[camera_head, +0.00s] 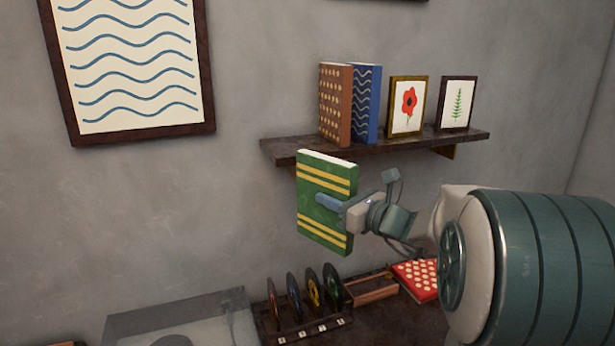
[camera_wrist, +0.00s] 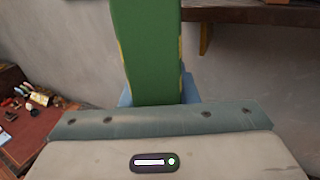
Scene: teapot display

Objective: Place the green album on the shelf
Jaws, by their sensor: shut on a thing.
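The green album (camera_head: 325,190) with yellow stripes is held upright, slightly tilted, in front of and below the shelf's left part. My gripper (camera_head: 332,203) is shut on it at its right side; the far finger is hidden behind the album. In the wrist view the green album (camera_wrist: 148,50) rises from between the blue fingers. The wooden shelf (camera_head: 285,146) is on the wall, and its underside corner shows in the wrist view (camera_wrist: 250,15). The album appears apart from the shelf, though its top overlaps the shelf's front edge in the head view.
On the shelf stand a brown dotted album (camera_head: 335,105), a blue wavy album (camera_head: 366,104), a poppy picture (camera_head: 408,105) and a fern picture (camera_head: 457,103). The shelf's left end is bare. Below are a record rack (camera_head: 310,327) and a red dotted album (camera_head: 418,280).

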